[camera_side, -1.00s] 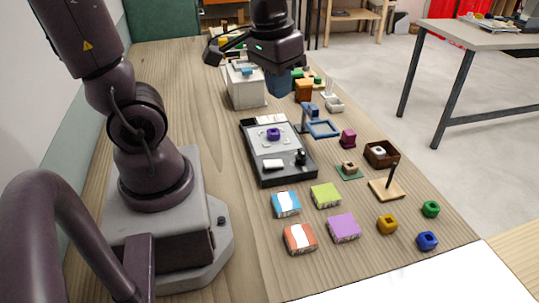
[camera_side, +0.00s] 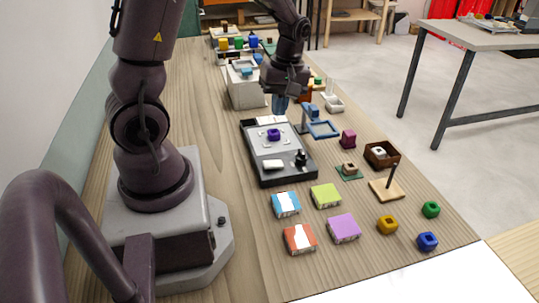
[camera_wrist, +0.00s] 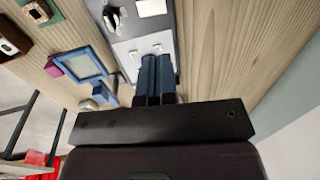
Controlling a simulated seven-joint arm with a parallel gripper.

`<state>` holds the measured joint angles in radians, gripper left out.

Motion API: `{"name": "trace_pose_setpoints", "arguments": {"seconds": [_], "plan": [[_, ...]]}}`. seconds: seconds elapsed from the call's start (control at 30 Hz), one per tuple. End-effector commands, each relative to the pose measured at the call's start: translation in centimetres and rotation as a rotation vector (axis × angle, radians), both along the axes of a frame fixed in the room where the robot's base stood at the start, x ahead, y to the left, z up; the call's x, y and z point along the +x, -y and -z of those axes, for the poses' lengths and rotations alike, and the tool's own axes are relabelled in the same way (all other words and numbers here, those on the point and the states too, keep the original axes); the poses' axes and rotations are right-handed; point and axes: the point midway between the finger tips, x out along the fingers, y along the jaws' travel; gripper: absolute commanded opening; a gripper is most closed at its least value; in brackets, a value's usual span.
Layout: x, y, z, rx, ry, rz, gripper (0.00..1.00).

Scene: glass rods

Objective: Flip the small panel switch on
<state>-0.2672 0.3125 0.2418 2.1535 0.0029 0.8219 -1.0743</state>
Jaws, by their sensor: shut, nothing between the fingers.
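The control panel (camera_side: 258,150) is a dark, low box with a grey top on the table. It bears a purple piece (camera_side: 273,134), a white pad (camera_side: 273,165) and a black knob (camera_side: 300,158). In the wrist view, the panel's grey face (camera_wrist: 128,44) carries two small white fittings, one left (camera_wrist: 133,53) and one right (camera_wrist: 157,47) near my fingertips; I cannot tell which is the switch or its position. My gripper (camera_side: 279,112) is shut and empty, pointing down at the panel's far end. Its blue fingers (camera_wrist: 154,58) hide part of the panel; contact is unclear.
A blue frame stand (camera_side: 322,129) stands close right of the panel, and a white box (camera_side: 246,90) behind it. Coloured blocks (camera_side: 326,195) lie in front.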

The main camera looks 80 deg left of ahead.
Motion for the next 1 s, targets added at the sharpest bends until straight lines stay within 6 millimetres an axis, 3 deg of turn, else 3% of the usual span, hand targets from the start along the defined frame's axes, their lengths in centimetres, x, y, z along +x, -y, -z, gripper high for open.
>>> {"name": "trace_pose_setpoints", "arguments": {"seconds": [0.17, 0.33, 0.8, 1.0], "plan": [[0.0, 0.0, 0.0, 0.0, 0.0, 0.003, 0.0], [-0.2, 0.0, 1.3, -0.003, -0.003, 0.004, 0.0], [-1.8, 0.1, 10.7, -0.003, -0.006, 0.002, 0.0], [-2.1, 0.0, 13.1, -0.003, -0.003, 0.004, 0.0]]}}
